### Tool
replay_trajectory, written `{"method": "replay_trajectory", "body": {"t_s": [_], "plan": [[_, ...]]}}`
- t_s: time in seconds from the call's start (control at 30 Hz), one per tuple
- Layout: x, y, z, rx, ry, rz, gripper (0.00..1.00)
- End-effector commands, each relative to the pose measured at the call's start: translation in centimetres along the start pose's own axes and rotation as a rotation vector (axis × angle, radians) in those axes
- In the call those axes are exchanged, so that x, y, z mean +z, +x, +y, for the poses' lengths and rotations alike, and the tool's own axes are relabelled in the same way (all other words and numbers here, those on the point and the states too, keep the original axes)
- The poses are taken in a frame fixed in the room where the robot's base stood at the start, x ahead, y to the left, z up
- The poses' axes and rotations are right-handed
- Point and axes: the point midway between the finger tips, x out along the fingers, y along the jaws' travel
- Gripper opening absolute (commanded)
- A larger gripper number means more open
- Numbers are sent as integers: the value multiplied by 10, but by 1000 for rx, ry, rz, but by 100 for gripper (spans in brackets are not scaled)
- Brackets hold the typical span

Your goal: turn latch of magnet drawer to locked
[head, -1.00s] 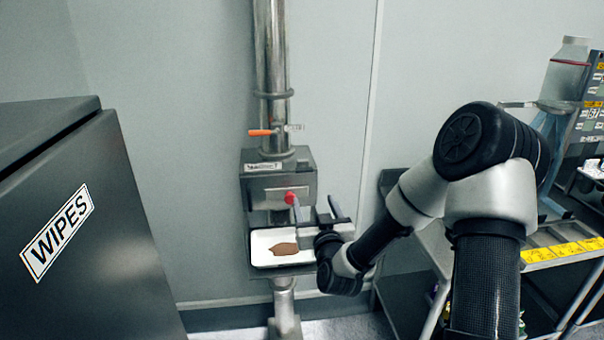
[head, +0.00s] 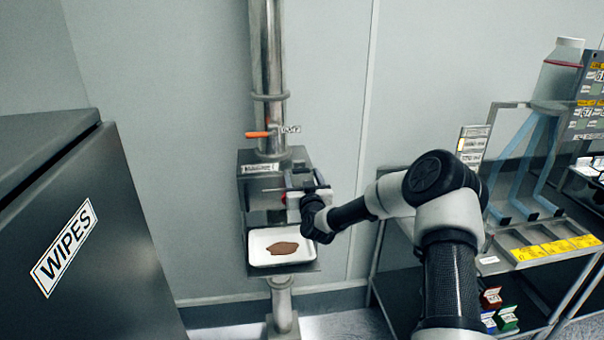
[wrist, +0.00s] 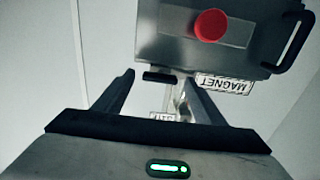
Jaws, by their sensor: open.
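The grey metal magnet drawer housing (head: 251,190) is on the vertical pipe, with a small label on its upper front. In the wrist view the housing appears upside down, with a red round knob (wrist: 211,25) on a flat metal plate, a MAGNET label (wrist: 224,84) and a dark handle (wrist: 290,42) at the right. A small black tab (wrist: 160,77) shows at the housing's edge, between the finger directions. I cannot tell which part is the latch. My gripper (head: 284,189) is open in front of the housing and hides most of the knob; its fingers (wrist: 155,88) look empty.
A white tray (head: 256,257) with brown powder stands below the housing. An orange-handled valve (head: 258,134) sits on the pipe above. A dark cabinet marked WIPES (head: 110,215) is at left, and a cart (head: 495,262) at right. Bare wall lies beside the pipe.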

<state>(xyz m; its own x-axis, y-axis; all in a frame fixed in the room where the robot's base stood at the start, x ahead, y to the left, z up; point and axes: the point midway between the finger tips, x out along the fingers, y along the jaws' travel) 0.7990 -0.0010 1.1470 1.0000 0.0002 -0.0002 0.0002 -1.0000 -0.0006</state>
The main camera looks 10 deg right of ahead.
Motion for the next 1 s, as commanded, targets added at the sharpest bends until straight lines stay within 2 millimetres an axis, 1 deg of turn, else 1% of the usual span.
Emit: {"method": "replay_trajectory", "body": {"t_s": [0.13,0.4,0.47,0.6,0.67,0.87,1.0], "plan": [[0,9,0,0,1,0,64],[0,10,0,-1,0,0,64],[0,10,0,-1,0,0,56],[0,10,0,0,0,0,32],[0,10,0,-1,0,0,23],[1,10,0,-1,10,0,23],[3,10,0,-1,48,2,23]]}}
